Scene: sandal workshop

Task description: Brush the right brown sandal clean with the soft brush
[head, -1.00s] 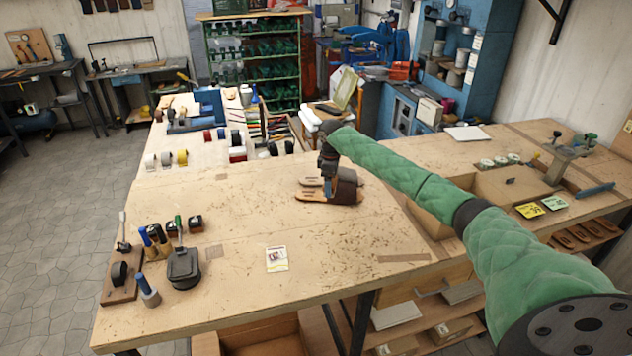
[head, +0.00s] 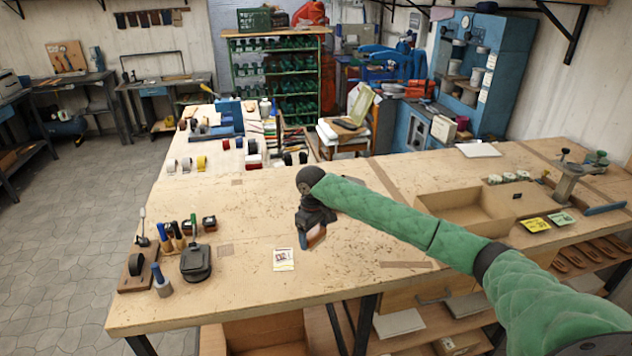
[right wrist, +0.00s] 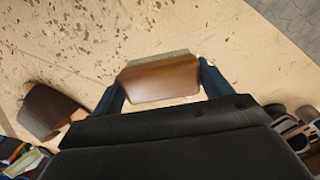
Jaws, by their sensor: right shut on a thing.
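My right gripper (head: 312,236) is shut on the soft brush (head: 314,238). In the right wrist view the brush (right wrist: 162,80) is a brown block with a strip of pale grey bristles along its far edge, between the two dark fingers. It is apart from the sandals. A dark brown sandal part (right wrist: 45,110) lies on the bench at the left of the right wrist view; I cannot tell whether it is the left or right sandal. In the head view now my right arm and gripper hide the sandals. My left gripper is not in view.
Brush and tool holders (head: 137,275), a dark tin (head: 196,263) and a small card (head: 284,260) stand or lie at the left front of the bench (head: 240,225). Tape rolls (head: 186,163) lie further back. A wooden tray (head: 465,212) is at the right. The bench front middle is clear.

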